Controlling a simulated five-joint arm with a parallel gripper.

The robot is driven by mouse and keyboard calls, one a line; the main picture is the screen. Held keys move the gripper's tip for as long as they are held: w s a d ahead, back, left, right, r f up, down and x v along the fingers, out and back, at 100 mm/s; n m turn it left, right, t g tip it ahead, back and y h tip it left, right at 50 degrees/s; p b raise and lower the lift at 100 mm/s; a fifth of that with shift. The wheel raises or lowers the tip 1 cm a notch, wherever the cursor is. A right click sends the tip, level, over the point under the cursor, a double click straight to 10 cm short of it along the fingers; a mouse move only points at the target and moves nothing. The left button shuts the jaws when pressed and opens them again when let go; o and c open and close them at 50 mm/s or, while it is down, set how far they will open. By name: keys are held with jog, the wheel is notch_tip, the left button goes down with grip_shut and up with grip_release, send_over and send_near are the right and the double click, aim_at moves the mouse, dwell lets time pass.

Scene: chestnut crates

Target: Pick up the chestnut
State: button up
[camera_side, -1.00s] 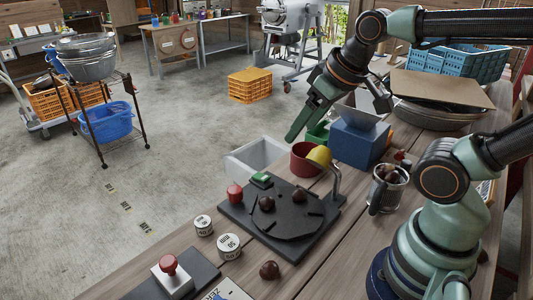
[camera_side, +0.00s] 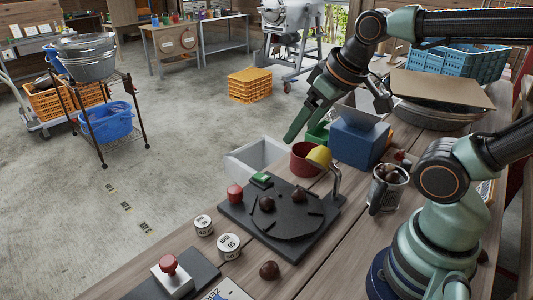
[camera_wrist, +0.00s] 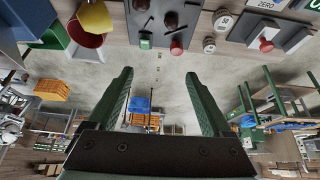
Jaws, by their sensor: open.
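One brown chestnut (camera_side: 269,270) lies on the wooden table near the front.
A metal mug (camera_side: 390,188) with brown pieces stands near my base. A red cup (camera_side: 303,162), yellow cup (camera_side: 319,157), blue box (camera_side: 358,143) and white bin (camera_side: 250,160) stand near the far edge. Round tins and red-knobbed devices stand left of the front chestnut.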

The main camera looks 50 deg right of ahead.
jog(key=n+g, duration=0.5)
jog(key=n, duration=0.6)
send_near(271, 266)
jog(key=f, duration=0.4)
jog(key=shift+w+d+f, duration=0.2)
jog(key=shift+d, duration=0.2)
jog(key=shift+a+f, duration=0.2)
jog(key=shift+f, duration=1.1)
jog(key=shift+a+f, duration=0.15)
jog(key=shift+f, duration=1.15)
grip_shut()
